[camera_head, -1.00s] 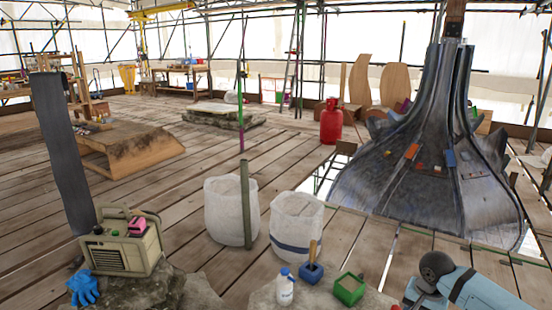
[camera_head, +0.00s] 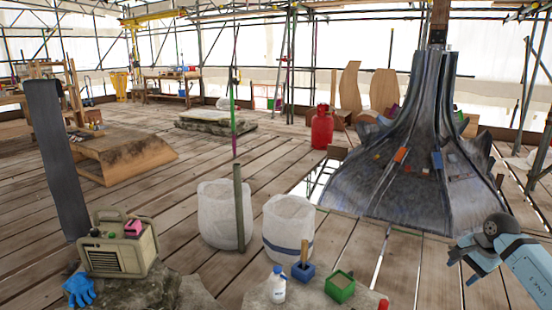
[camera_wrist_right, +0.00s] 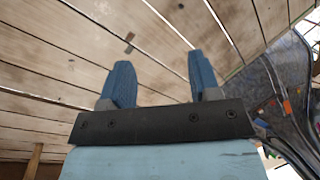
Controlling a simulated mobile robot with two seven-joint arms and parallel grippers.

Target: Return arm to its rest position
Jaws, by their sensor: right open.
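My right gripper (camera_head: 464,262) is at the lower right of the head view, above the plank floor and in front of the dark spire's flared base. In the right wrist view my right gripper (camera_wrist_right: 162,78) has its two blue fingers wide apart, with nothing between them and floor planks behind. My left gripper is in neither view. The dark metal spire (camera_head: 410,170) stands upright at the right, with small orange and blue pieces on its surface.
A generator (camera_head: 118,245) and blue gloves (camera_head: 79,289) are at the left. A red gas cylinder (camera_head: 322,128) stands farther back.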

